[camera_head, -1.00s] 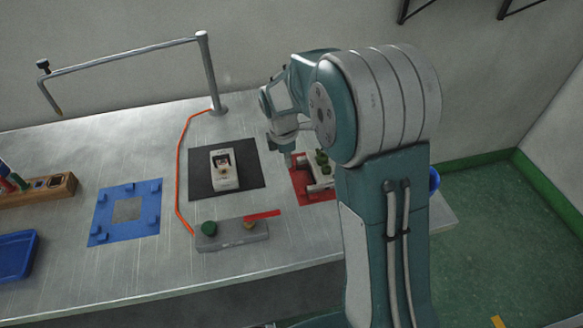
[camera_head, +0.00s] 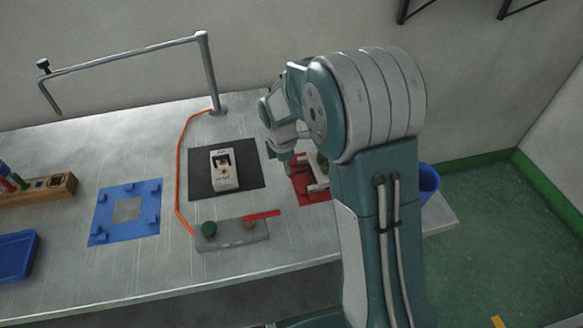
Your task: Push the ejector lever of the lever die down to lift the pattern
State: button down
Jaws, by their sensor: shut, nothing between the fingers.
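My gripper (camera_head: 289,163) is small in the head view and points down at the left edge of the red mat (camera_head: 301,186). It is shut and empty. I cannot tell whether my gripper touches the die or whether the pattern is lifted.
A white device (camera_head: 224,182) sits on a black mat (camera_head: 203,186). In front is a grey block (camera_head: 225,239) with a green knob (camera_head: 209,229) and red bar (camera_head: 262,215). A blue fixture plate (camera_head: 104,216) is left; a blue bin (camera_head: 429,181) is behind my arm.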

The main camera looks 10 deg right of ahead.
jog(key=a, duration=0.1)
jog(key=a+r, duration=0.1)
jog(key=shift+a, duration=0.4)
notch_tip(320, 180, up, 12)
jog(key=a, duration=0.1)
jog(key=shift+a+f, duration=0.15)
dwell(0.5)
jog(key=s+d+r+m+t, duration=0.2)
jog(key=s+m, duration=0.4)
jog(key=s, duration=0.2)
jog(key=s+d+r+m+t, duration=0.1)
jog(key=s+d+r+m, duration=0.1)
jog(key=s+m, duration=0.4)
jog(key=s+d+r+m+t+y, duration=0.1)
jog(key=s+d+r+m+t, duration=0.1)
jog(key=s+m, duration=0.4)
jog(key=s+d+r, duration=0.1)
jog(key=s, duration=0.4)
jog(key=shift+r+t, duration=0.15)
jog(key=shift+t, duration=0.15)
